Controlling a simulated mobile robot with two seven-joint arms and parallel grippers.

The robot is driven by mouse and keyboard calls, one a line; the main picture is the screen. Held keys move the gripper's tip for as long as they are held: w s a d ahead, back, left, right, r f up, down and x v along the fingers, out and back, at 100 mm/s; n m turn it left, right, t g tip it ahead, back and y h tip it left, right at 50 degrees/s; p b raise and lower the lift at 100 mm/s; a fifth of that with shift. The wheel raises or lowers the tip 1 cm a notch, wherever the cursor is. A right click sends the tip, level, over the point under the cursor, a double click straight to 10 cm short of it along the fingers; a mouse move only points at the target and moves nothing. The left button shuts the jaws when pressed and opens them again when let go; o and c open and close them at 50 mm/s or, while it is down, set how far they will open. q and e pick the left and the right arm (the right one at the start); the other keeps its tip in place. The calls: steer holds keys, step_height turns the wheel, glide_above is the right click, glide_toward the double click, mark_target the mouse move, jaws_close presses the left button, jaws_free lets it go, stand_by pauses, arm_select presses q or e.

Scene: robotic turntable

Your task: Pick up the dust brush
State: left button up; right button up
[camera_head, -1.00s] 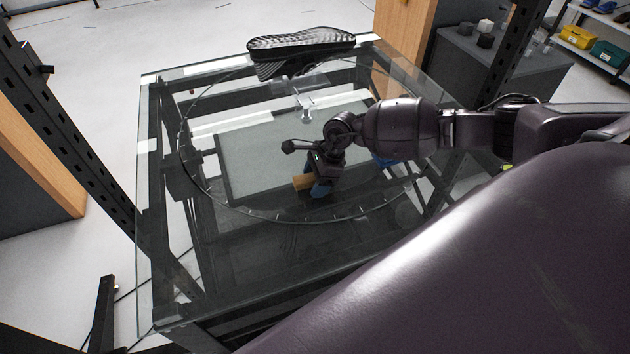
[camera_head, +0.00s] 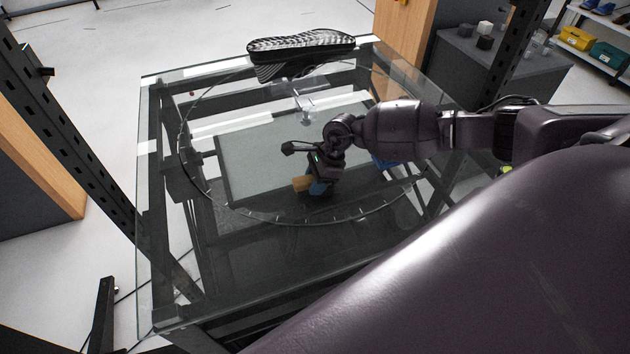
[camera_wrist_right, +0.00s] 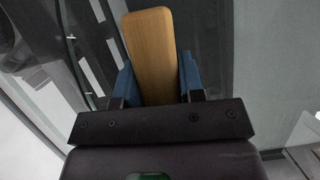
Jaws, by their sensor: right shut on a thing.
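The dust brush (camera_head: 301,184) shows in the head view as a small tan wooden piece at my right gripper (camera_head: 318,187), over the glass turntable (camera_head: 250,212). In the right wrist view the brush's flat wooden part (camera_wrist_right: 152,50) stands between the two blue fingers of my right gripper (camera_wrist_right: 158,82). The fingers are shut on it from both sides. Any bristles are hidden. I cannot tell how far the brush is above the glass. My left gripper is not in view.
A black and white shoe sole-like object (camera_head: 300,45) lies at the back edge of the glass table (camera_head: 150,110). A small clear fixture (camera_head: 304,104) is near the middle. Dark upright posts (camera_head: 70,130) stand left. The front glass is clear.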

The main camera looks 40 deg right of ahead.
steer(key=shift+r, duration=0.4)
step_height(320, 180, up, 20)
steer(key=b, duration=0.1)
steer(key=shift+f, duration=0.2)
